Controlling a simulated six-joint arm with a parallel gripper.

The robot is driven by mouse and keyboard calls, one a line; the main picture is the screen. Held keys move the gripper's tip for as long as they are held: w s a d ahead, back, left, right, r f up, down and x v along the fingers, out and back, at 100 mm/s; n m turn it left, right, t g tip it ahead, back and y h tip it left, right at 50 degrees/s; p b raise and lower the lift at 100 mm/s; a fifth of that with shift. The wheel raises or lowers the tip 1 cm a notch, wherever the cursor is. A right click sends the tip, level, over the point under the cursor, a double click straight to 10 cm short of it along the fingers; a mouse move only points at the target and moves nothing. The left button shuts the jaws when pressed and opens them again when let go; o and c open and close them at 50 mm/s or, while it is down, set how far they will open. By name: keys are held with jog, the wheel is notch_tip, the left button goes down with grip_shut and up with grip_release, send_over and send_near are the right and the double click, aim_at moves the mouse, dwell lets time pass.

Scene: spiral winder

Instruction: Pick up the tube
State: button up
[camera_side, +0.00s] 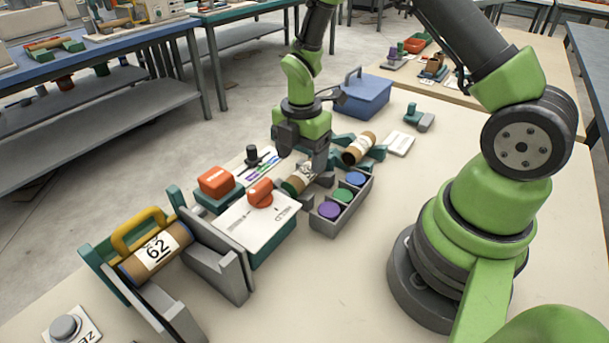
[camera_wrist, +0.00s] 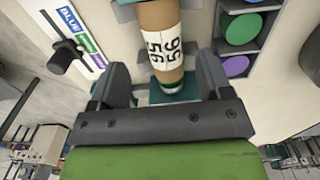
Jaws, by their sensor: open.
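A brown cardboard tube with a white number label (camera_wrist: 160,43) lies below my gripper in the wrist view. Its label digits look like 56 or 95, and its near end has a green band. In the side view this tube (camera_side: 291,184) is partly hidden by my gripper (camera_side: 306,160). My gripper is open, with its two fingers (camera_wrist: 162,80) on either side of the tube's near end in the wrist view. Another tube (camera_side: 359,148) lies in a teal holder behind. A tube labelled 62 (camera_side: 152,254) lies in the front-left fixture.
A grey tray (camera_side: 325,226) with purple, green and blue discs stands right of the tube. A white-topped box with an orange knob (camera_side: 262,225) and an orange block (camera_side: 215,180) are close by. A blue lidded box (camera_side: 367,97) stands behind.

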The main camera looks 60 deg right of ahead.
aim_at(303, 170)
jog(key=f, duration=0.4)
jog(key=shift+s+a+f, duration=0.1)
jog(key=shift+s+f, duration=0.15)
jog(key=shift+f, duration=0.05)
jog(key=shift+c, duration=0.2)
jog(key=c, duration=1)
jog(key=shift+o, duration=0.2)
